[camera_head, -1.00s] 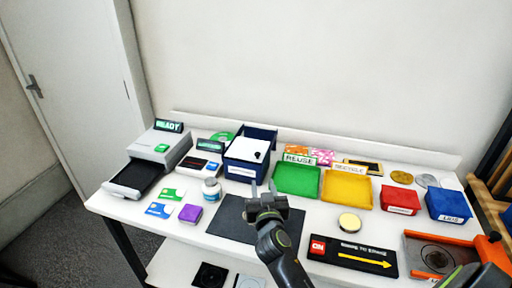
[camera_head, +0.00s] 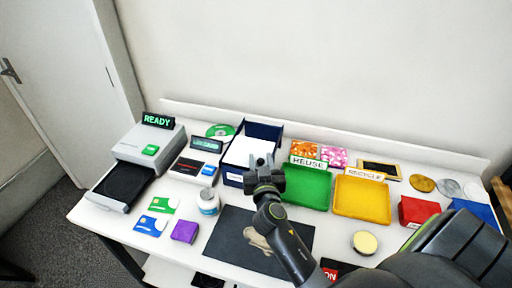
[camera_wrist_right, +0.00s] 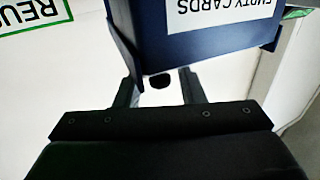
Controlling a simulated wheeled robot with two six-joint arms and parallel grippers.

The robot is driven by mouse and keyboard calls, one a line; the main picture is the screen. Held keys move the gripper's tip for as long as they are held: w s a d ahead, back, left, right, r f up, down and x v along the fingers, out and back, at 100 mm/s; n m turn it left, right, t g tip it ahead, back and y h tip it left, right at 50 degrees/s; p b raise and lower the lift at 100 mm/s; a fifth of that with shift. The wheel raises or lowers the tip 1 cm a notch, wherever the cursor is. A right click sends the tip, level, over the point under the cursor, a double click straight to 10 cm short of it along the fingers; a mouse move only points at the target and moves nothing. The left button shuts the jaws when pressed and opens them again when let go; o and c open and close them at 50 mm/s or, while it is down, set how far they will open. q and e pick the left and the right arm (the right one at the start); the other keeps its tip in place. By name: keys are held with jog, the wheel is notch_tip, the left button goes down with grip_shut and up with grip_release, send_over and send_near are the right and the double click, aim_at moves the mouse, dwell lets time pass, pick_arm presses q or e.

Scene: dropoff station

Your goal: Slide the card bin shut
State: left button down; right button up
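The card bin (camera_head: 233,177) is a dark blue box at the back middle of the table. A white panel (camera_head: 241,151) lies in its top, and the blue inner back of the bin shows behind the panel. In the right wrist view the bin's blue front (camera_wrist_right: 200,45) carries an "EMPTY CARDS" label. A small black knob (camera_wrist_right: 160,82) shows just past the blue edge. My right gripper (camera_head: 262,162) is over the bin's front right part. In the wrist view its open fingers (camera_wrist_right: 160,92) stand on either side of the knob, apart from it. My left gripper is out of view.
Right of the bin are a green tray (camera_head: 325,199) with a REUSE sign and a yellow tray (camera_head: 345,211). A card terminal (camera_head: 190,168) and a white jar (camera_head: 208,205) stand left of it. A dark mat (camera_head: 226,236) lies in front.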

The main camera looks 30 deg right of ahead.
jog(key=shift+w+d, duration=0.15)
jog(key=shift+w, duration=0.1)
jog(key=shift+s+r, duration=0.1)
jog(key=shift+r, duration=0.05)
grip_shut()
jog(key=shift+s+a+f+b, duration=0.2)
jog(key=shift+a+b, duration=0.1)
jog(key=shift+b, duration=0.1)
jog(key=shift+s+a+b, duration=0.2)
jog(key=shift+a+b, duration=0.05)
jog(key=shift+b, duration=0.1)
